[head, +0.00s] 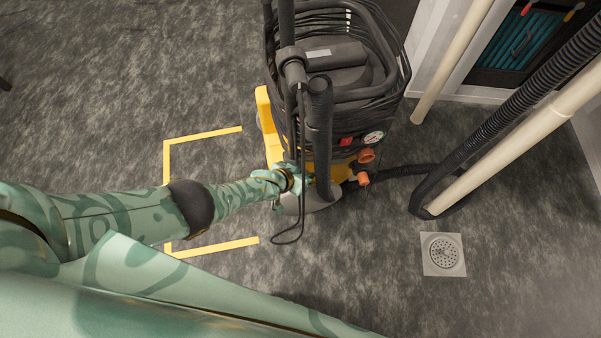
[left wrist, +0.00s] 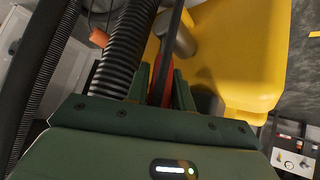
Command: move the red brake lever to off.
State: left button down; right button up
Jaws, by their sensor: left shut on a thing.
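The machine (head: 330,70) is a black and yellow extractor with a coiled cable on top. My left gripper (head: 292,181) reaches low against its near side, beside the dark hose. In the left wrist view, the two green fingers of my left gripper (left wrist: 163,84) are shut on the red brake lever (left wrist: 167,90), a narrow red strip between them. A dark bar runs up just beyond it. In the head view I cannot make out the lever; my gripper and the hose cover that place. The lever's setting cannot be read. My right gripper is not in view.
A ribbed black hose (left wrist: 121,45) and the yellow body (left wrist: 235,50) stand close around my left gripper. Yellow floor tape (head: 205,133) marks a bracket to the left. A floor drain (head: 443,254) and beige pipes (head: 520,142) are at the right. The left floor is clear.

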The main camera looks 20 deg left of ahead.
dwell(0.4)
pick_arm(q)
jog(key=c, duration=1.5)
grip_release()
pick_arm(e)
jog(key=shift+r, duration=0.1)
pick_arm(q)
jog(key=shift+s+r+p, duration=0.1)
jog(key=shift+r+p, duration=0.2)
jog(key=shift+p, duration=0.05)
jog(key=p+v, duration=0.2)
jog(key=shift+a+r+p, duration=0.15)
jog(key=shift+r+p, duration=0.15)
jog(key=shift+r, duration=0.2)
jog(key=p+v, duration=1.1)
jog(key=v, duration=0.2)
jog(key=shift+s+f, duration=0.2)
jog(key=shift+s, duration=0.1)
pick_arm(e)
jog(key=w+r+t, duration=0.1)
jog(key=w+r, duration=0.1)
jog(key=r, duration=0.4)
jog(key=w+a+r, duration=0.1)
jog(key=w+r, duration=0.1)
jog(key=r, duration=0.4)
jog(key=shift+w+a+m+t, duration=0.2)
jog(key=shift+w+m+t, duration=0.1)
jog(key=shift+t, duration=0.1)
